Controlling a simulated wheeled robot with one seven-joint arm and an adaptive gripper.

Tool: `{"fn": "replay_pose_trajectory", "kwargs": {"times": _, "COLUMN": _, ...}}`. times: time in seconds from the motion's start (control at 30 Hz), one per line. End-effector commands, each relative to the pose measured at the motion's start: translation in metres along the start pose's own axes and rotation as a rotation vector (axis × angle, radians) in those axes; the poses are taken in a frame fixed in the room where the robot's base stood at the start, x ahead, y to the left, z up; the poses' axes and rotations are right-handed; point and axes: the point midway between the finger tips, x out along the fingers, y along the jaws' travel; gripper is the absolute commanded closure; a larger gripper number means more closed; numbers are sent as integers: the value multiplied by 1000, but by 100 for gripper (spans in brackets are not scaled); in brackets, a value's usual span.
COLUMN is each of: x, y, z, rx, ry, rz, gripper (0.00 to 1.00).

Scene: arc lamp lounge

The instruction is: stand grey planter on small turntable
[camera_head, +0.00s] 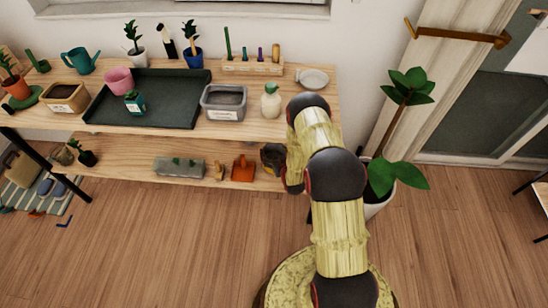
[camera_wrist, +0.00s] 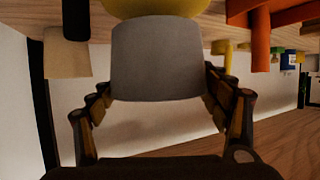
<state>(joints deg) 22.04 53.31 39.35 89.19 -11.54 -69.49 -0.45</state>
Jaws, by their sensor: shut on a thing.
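The grey planter (camera_wrist: 158,62) fills the middle of the wrist view, which looks upside down. My gripper (camera_wrist: 157,80) is shut on it, with one finger on each side. A rounded yellow thing (camera_wrist: 150,7) shows directly at the planter's lower end, cut off by the frame edge. It may be the small turntable; I cannot tell whether the two touch. In the head view my gripper (camera_head: 272,158) is at the right end of the lower shelf, mostly hidden by my arm, and the planter is hidden there.
An orange dustpan (camera_head: 243,168) stands close by on the lower shelf (camera_head: 130,164); orange also shows in the wrist view (camera_wrist: 262,40). A grey box (camera_head: 180,167) is further left. The upper shelf (camera_head: 275,128) overhangs, holding a dark tray (camera_head: 150,112) and pots. A tall plant (camera_head: 385,180) stands right.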

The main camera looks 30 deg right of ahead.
Motion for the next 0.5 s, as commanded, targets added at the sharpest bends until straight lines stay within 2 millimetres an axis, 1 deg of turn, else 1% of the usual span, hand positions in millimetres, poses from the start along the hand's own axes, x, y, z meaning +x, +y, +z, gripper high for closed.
{"fn": "replay_pose_trajectory", "kwargs": {"times": 0.03, "x": 3, "y": -1, "z": 14, "rx": 0, "ry": -4, "rz": -2, "gripper": 59}}
{"fn": "replay_pose_trajectory", "kwargs": {"times": 0.13, "x": 8, "y": -1, "z": 24, "rx": 0, "ry": -2, "rz": -2, "gripper": 59}}
{"fn": "replay_pose_trajectory", "kwargs": {"times": 0.5, "x": 9, "y": -2, "z": 26, "rx": 0, "ry": -2, "rz": -2, "gripper": 59}}
